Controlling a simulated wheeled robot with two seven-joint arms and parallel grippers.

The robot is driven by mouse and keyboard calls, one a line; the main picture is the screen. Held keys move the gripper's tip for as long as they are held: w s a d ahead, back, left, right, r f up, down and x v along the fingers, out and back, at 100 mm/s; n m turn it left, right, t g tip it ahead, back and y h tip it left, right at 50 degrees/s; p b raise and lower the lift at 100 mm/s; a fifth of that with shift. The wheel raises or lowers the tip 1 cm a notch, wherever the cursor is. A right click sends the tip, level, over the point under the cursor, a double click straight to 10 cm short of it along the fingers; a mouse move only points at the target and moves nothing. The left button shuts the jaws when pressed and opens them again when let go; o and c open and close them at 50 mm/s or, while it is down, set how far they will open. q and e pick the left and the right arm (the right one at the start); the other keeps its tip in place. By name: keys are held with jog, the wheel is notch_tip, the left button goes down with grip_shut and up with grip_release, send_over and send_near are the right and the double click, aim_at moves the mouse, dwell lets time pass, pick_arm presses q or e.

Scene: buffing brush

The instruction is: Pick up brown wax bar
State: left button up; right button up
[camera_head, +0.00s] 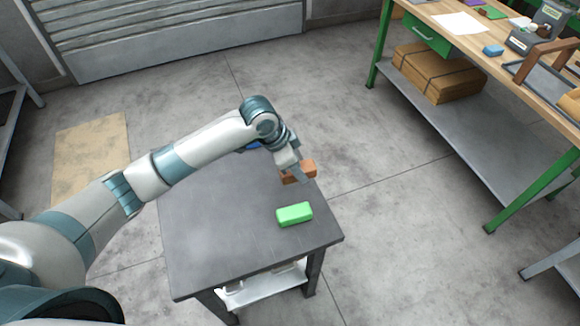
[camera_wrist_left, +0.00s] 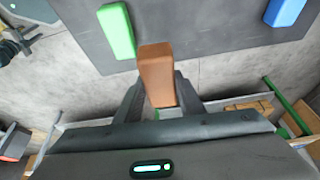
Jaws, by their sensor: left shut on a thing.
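The brown wax bar (camera_head: 308,168) is at the far right corner of the small dark table (camera_head: 215,235). My left gripper (camera_head: 299,173) reaches over the table and is shut on the bar. In the left wrist view the brown bar (camera_wrist_left: 156,70) sits between the two fingers of the left gripper (camera_wrist_left: 160,95), its far end sticking out past them. I cannot tell whether the bar touches the tabletop. My right gripper is not in view.
A green bar (camera_head: 294,214) lies on the table nearer the front. A blue bar (camera_head: 253,146) is partly hidden behind my left arm. A workbench (camera_head: 470,45) with green legs stands at the right. The table's left half is clear.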

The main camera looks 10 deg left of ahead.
pick_arm(q)
jog(key=shift+s+d+r, duration=0.15)
jog(key=shift+d, duration=0.05)
dwell(0.5)
